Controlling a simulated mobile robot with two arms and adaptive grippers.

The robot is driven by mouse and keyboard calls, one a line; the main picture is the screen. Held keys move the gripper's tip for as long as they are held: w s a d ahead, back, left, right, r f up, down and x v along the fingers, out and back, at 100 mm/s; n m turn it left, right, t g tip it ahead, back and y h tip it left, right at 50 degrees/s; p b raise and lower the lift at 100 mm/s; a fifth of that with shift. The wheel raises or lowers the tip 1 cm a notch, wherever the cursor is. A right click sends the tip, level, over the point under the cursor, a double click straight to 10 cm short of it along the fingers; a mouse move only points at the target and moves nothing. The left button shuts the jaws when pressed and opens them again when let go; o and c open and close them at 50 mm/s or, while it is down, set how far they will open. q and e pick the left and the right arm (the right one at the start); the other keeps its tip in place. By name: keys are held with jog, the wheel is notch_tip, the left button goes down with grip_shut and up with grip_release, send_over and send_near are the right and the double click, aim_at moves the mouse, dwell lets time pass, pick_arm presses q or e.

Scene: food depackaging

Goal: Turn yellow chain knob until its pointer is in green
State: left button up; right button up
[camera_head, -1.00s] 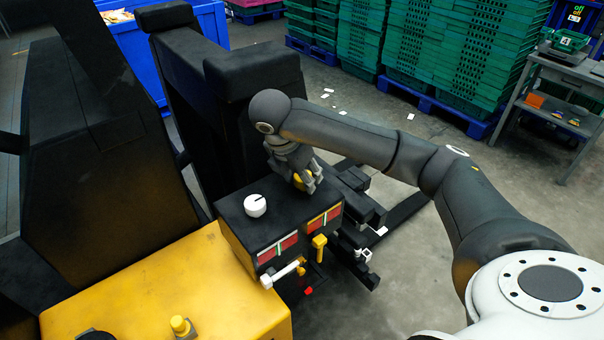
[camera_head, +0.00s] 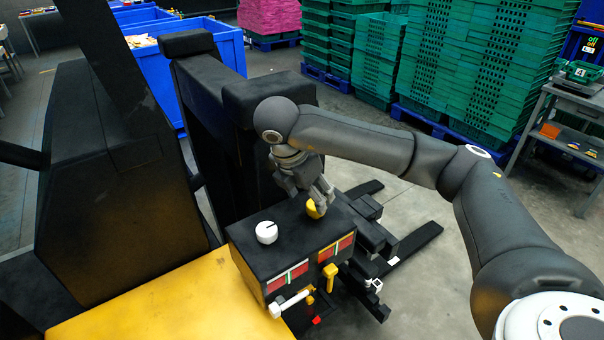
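The yellow knob (camera_head: 314,210) sits on top of the black control box (camera_head: 262,256), towards its back right. My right gripper (camera_head: 322,198) points down just above and behind it, and its fingers partly hide the knob. I cannot tell whether the fingers touch it or how wide they are apart. The front of the box has a right gauge (camera_head: 346,243) with red, yellow and a narrow green band, and a left gauge (camera_head: 280,281) with red, white and green. Their pointers are too small to read. My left gripper is not in view.
A white knob (camera_head: 266,232) stands on the same box, left of the yellow one. A yellow lever (camera_head: 330,272) and a white handle (camera_head: 291,303) stick out at its front. Black machine columns (camera_head: 225,120) rise behind; green crates (camera_head: 461,70) stand farther back.

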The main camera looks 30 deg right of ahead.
jog(key=v, duration=0.7)
jog(key=shift+f, duration=0.1)
dwell(0.6)
